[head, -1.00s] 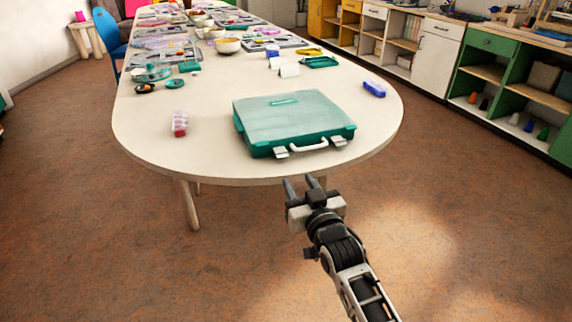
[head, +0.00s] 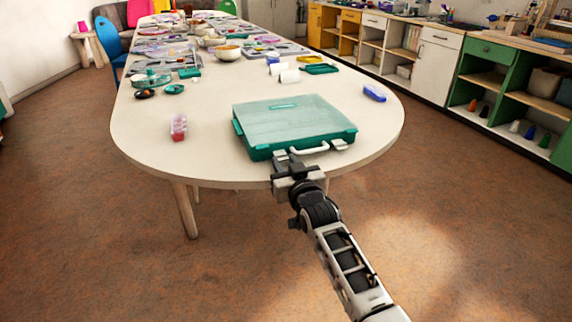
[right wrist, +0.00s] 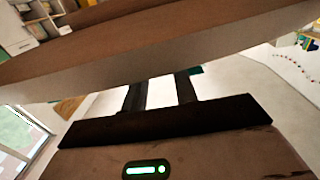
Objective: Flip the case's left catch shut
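The case (head: 295,122), teal with a pale translucent lid, lies closed on the white table near its rounded end. Its white handle (head: 311,151) and right catch (head: 339,143) face me. The right catch sticks out from the front. My right gripper (head: 287,158) is at the left end of the case's front, over the place of the left catch, which it mostly hides. In the right wrist view its two fingers (right wrist: 160,91) stand apart with a pale gap between them. Only a sliver of teal shows past the fingers; contact cannot be told. My left gripper is not in view.
On the table (head: 150,130), a small clear container with red contents (head: 179,128) stands left of the case and a blue item (head: 374,93) lies to the right. Bowls, trays and bead boards fill the far end. Table around the case is clear.

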